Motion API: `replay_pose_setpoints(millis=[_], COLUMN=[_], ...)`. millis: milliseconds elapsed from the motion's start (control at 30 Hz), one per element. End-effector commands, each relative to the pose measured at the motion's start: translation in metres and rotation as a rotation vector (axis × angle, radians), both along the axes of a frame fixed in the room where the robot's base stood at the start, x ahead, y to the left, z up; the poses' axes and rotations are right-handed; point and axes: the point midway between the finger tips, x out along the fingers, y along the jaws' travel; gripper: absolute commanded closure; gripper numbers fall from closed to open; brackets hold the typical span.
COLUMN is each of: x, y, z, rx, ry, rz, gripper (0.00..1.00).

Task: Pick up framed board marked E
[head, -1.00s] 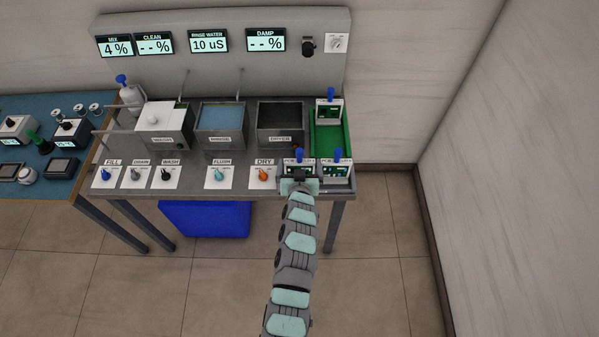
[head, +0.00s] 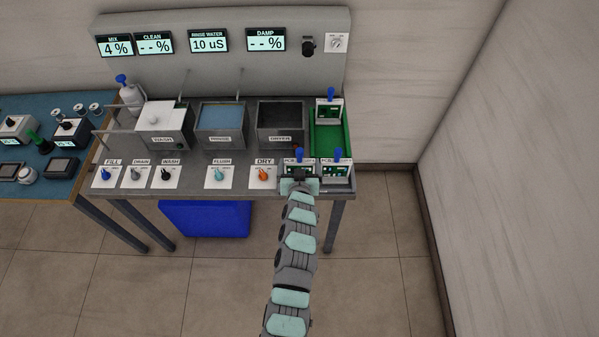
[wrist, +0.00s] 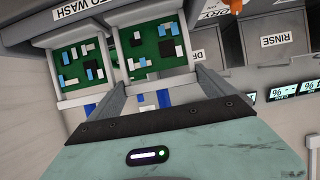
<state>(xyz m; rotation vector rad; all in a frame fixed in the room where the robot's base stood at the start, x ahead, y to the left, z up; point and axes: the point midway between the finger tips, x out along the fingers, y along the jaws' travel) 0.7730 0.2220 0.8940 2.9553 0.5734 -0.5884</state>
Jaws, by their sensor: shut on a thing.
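Two framed green circuit boards with blue handles stand side by side at the front right of the bench in the head view: a left one (head: 292,169) and a right one (head: 337,172). My gripper (head: 299,180) is at the left board and shut on it. In the wrist view the held board (wrist: 152,47) lies ahead of my gripper (wrist: 160,92), with its blue handle between the fingers. The neighbouring board (wrist: 83,62) is close beside it. A third framed board (head: 329,108) stands behind. I cannot read the letter E on any board.
A green tray (head: 327,138) lies behind the two front boards. The dryer basin (head: 281,140), rinse basin (head: 221,143) and lidded wash unit (head: 166,142) stand to the left. A row of knobs, including the orange DRY knob (head: 264,174), lines the front edge.

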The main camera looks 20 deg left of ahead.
Motion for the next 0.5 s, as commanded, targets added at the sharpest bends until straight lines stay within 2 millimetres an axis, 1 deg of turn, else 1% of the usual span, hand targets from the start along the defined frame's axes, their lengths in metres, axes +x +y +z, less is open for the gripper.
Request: replay_pose_setpoints(millis=[33,100,367,500], x=[0.0002,0.0002,0.0004,0.0008], y=[0.0,0.0,0.0,0.0002], z=[0.0004,0.0004,0.0017,0.0087], rx=[0.0,0.0,0.001,0.001], ry=[-0.001,-0.001,-0.002,-0.004], rz=[0.0,0.0,0.0,0.0], gripper=[0.74,0.79,0.79,0.79])
